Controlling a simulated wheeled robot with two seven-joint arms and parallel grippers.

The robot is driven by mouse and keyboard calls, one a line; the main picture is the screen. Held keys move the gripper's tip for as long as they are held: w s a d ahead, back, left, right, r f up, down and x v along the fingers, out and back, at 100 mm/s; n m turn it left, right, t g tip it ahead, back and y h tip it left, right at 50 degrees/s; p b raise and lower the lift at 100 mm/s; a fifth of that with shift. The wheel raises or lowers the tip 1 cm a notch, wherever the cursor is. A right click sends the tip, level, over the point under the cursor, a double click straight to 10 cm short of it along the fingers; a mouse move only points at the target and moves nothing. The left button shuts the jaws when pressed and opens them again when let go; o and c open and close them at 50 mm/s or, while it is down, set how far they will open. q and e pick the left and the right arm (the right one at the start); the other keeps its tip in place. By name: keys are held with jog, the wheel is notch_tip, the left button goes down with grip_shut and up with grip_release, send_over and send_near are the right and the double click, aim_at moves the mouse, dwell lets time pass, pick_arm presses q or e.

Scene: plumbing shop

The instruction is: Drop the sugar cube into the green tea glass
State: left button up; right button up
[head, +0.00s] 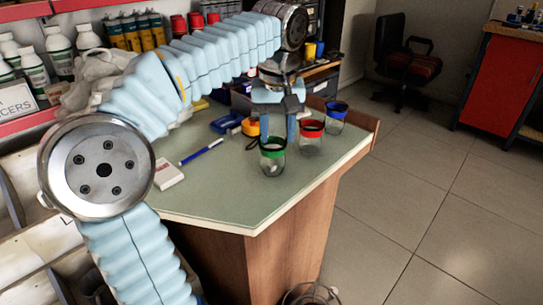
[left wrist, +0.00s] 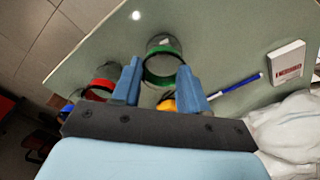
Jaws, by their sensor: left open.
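The green tea glass (head: 272,160) is a clear glass with a green rim, upright near the front of the counter. Its green-rimmed mouth also shows in the left wrist view (left wrist: 163,66), just beyond my fingertips. My left gripper (head: 278,140) points down with its two blue fingers apart, close by the green glass; I cannot tell whether it touches it. In the left wrist view the gripper (left wrist: 158,68) has nothing visible between its fingers. I cannot make out the sugar cube for sure; a faint pale patch shows low in the green glass. My right gripper is not in view.
A red-rimmed glass (head: 311,138) and a blue-rimmed glass (head: 336,117) stand behind to the right. The counter's front is clear.

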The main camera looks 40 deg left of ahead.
pick_arm(q)
notch_tip(320, 180, up, 13)
jog(key=s+d+p, duration=0.1)
jog(key=p, duration=0.1)
jog(key=shift+p, duration=0.4)
jog(key=shift+s+f, duration=0.1)
